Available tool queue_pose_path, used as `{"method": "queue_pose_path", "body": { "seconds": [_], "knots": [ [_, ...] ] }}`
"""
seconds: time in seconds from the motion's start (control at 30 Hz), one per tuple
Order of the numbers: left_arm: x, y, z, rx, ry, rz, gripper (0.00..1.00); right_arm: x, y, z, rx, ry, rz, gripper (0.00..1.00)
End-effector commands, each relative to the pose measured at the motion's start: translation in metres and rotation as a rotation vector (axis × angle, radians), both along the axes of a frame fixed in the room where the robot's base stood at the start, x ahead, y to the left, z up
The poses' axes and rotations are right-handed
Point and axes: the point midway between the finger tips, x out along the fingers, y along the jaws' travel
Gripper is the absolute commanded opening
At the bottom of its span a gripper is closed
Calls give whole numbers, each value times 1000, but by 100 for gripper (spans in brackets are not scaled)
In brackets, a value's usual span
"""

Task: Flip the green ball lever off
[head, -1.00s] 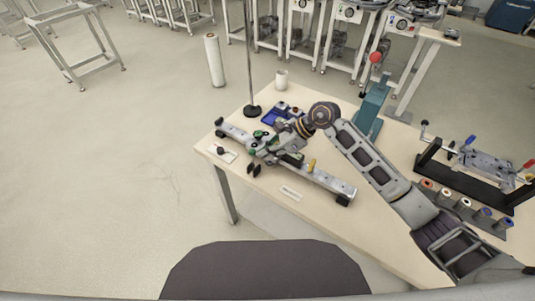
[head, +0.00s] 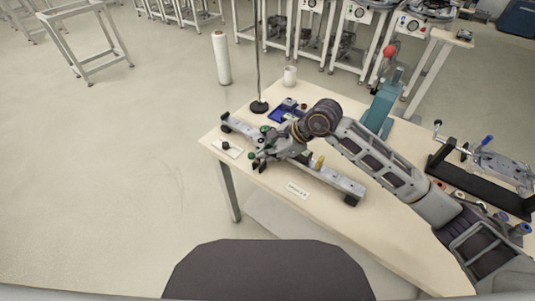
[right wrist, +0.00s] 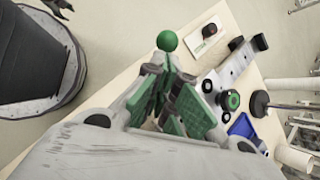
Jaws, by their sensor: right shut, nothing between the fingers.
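A green ball (right wrist: 167,41) shows in the right wrist view, just beyond the fingertips of my right gripper (right wrist: 168,78). Its lower stem is hidden or hard to separate from the green finger pads. My right gripper is shut with nothing between its fingers. In the head view my right gripper (head: 260,163) is low over the near side of the metal rail (head: 343,181) on the table. Whether a finger touches the ball or its lever is unclear.
The table (head: 330,205) also carries a blue tray (head: 283,114), a pole base (head: 259,107), a white cup (head: 290,76), a teal press with a red ball handle (head: 390,50), and a small plate with a black knob (head: 226,148). Floor to the left is open.

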Motion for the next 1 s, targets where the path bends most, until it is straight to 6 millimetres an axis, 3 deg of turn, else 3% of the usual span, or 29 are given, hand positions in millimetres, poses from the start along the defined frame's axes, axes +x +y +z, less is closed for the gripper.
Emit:
{"method": "queue_pose_path", "body": {
  "seconds": [0.4, 1.0],
  "knots": [
    [-1, -1, -11, -2, 1, 0, 46, 9, -7, -7, -1, 0, 0, 0],
    [1, -3, -10, -2, -1, 0, 46, 10, -8, -6, 0, 0, 0, 0]
  ]
}}
